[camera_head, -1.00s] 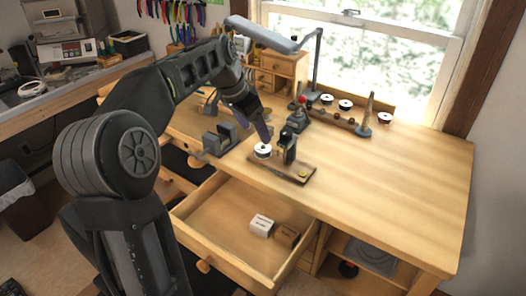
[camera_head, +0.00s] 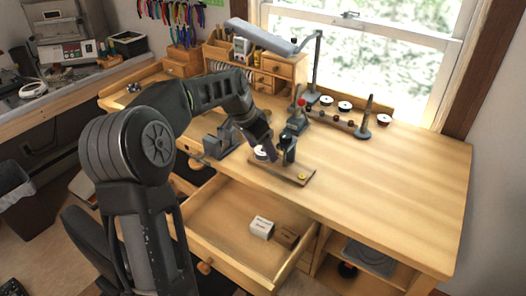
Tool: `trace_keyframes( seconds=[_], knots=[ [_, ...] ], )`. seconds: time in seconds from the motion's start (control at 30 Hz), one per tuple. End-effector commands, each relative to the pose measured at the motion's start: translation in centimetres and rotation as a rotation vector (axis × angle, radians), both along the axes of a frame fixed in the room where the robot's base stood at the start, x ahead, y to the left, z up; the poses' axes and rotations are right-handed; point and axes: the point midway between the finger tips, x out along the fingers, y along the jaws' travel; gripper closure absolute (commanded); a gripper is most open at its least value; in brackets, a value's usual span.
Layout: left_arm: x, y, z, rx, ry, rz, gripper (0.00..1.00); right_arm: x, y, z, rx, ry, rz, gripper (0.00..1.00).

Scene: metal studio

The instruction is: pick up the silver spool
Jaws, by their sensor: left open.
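A spool with a pale top (camera_head: 260,152), likely the silver one, sits at the left end of a small wooden board (camera_head: 292,176) on the workbench. My left gripper (camera_head: 270,156) is open and points down right at this spool, covering part of it. I cannot tell whether the fingers touch it or stand around it. A dark upright piece (camera_head: 288,149) stands on the board just right of the gripper. My right gripper is out of view.
More spools stand at the back, including a white-topped one (camera_head: 345,106) and a dark-red one (camera_head: 384,120). A dark vise-like block (camera_head: 221,141) is left of the board. An open drawer (camera_head: 222,216) holds small boxes. The bench's right side is clear.

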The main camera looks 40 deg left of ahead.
Motion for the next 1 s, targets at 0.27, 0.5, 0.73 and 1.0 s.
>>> trace_keyframes(
  seconds=[0.27,0.5,0.73,1.0],
  knots=[
    [0.08,-0.01,-0.25,0.000,0.000,0.000,0.31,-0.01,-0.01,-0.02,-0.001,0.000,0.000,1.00],
    [0.08,-0.01,-0.22,0.000,0.000,0.000,0.31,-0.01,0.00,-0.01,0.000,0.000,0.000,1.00],
    [0.08,-0.01,-0.21,0.000,0.000,0.000,0.41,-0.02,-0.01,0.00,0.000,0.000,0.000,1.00],
    [0.07,-0.02,-0.21,0.000,0.000,0.000,0.63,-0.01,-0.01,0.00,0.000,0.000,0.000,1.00]
  ],
)
